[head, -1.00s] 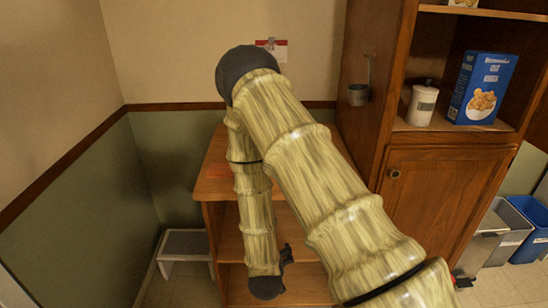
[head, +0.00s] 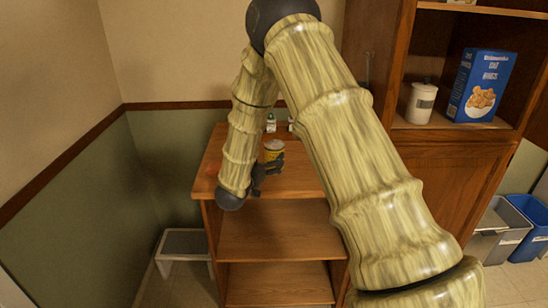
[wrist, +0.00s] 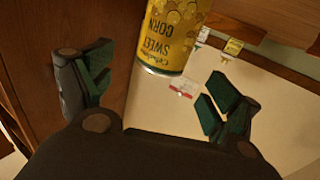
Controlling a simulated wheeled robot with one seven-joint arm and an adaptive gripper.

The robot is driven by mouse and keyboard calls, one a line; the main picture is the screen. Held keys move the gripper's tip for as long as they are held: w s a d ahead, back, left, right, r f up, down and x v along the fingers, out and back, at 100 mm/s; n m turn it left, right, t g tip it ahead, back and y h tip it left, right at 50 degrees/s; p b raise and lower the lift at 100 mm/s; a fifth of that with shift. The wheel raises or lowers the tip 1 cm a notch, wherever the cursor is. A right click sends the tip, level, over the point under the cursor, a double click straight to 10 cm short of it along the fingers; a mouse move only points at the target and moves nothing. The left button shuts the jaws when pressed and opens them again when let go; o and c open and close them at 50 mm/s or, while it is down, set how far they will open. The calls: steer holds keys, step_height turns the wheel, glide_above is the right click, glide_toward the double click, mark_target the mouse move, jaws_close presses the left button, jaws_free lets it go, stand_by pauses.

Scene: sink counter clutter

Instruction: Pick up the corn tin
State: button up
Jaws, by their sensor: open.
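The corn tin (head: 273,146) is a yellow can standing on the top of the wooden shelf unit. In the wrist view the tin (wrist: 170,35) shows upside down with "SWEET CORN" on its label, partly cut off by the top edge. My gripper (head: 265,172) is beside the tin on its near side, low at the shelf top. In the wrist view my gripper (wrist: 160,80) is open, with one finger left and one right of the tin. Nothing is between the pads that I can make out; the tin appears just beyond the fingertips.
Small bottles (head: 270,122) stand behind the tin. A tall wooden cabinet (head: 440,170) with a white canister (head: 421,103) and a blue box (head: 482,85) is at right. A white step stool (head: 183,244) and bins (head: 503,230) are on the floor.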

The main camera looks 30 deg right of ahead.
mark_target(271, 150)
steer(key=shift+x, duration=1.15)
steer(key=shift+w+d+r+p, duration=0.2)
steer(key=shift+w+d+p, duration=0.15)
steer(key=shift+d+p, duration=0.15)
steer(key=p+x, duration=0.1)
steer(key=x, duration=0.2)
steer(key=shift+w+r, duration=0.1)
steer(key=shift+w, duration=0.05)
steer(key=shift+w+d+p, duration=0.3)
steer(key=shift+d+p, duration=0.05)
steer(key=shift+d, duration=0.15)
steer(key=shift+c, duration=0.3)
steer(key=c, duration=1.3)
steer(key=shift+c, duration=0.6)
